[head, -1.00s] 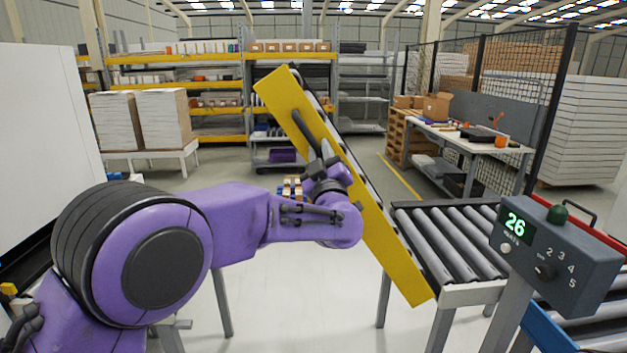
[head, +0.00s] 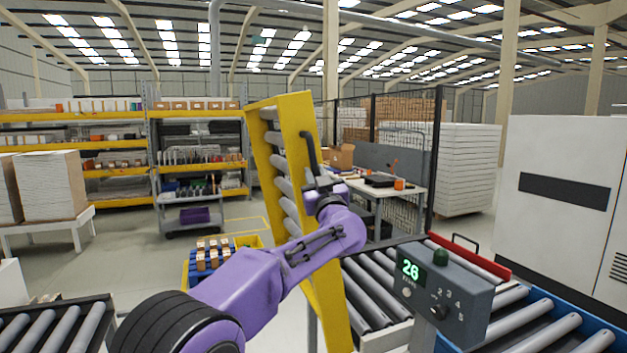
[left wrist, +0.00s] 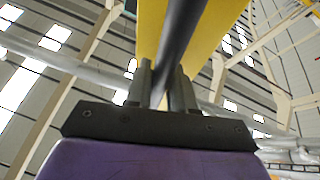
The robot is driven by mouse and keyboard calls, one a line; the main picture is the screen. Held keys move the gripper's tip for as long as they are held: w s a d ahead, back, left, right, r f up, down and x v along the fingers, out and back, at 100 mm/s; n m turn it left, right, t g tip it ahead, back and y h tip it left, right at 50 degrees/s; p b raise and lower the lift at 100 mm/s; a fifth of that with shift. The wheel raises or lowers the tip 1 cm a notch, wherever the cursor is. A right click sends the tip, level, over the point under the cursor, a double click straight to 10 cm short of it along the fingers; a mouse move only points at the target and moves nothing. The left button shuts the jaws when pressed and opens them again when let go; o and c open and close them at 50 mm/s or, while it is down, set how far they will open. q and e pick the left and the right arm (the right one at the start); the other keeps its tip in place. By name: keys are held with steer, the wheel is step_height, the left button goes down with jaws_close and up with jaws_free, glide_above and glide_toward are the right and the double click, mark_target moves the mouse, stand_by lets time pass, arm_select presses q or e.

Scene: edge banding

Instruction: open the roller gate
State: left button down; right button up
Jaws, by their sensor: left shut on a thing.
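The roller gate (head: 322,250) is a yellow frame with grey rollers, swung up and standing steeply tilted at the left end of the roller conveyor (head: 372,300). A black bar handle (head: 309,150) is fixed on its yellow side. My left gripper (head: 322,182) is at the lower part of this handle, and its arm reaches in from the lower left. In the left wrist view the two fingers (left wrist: 163,88) are closed around the dark handle bar (left wrist: 183,35), with the yellow gate behind it. My right gripper is not in view.
A control box (head: 441,292) showing 26 stands in front of the conveyor at the right. Another roller section (head: 45,330) lies at the lower left, with a gap between.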

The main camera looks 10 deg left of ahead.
arm_select(q)
steer(key=shift+f, duration=0.15)
steer(key=c, duration=1.1)
jaws_free()
steer(key=shift+o, duration=0.2)
steer(key=shift+d, duration=0.1)
steer(key=shift+s+d+f+b, duration=0.1)
steer(key=shift+s+f+b, duration=0.1)
steer(key=shift+b, duration=0.15)
steer(key=b+v, duration=0.6)
steer(key=v, duration=0.4)
steer(key=shift+r, duration=0.15)
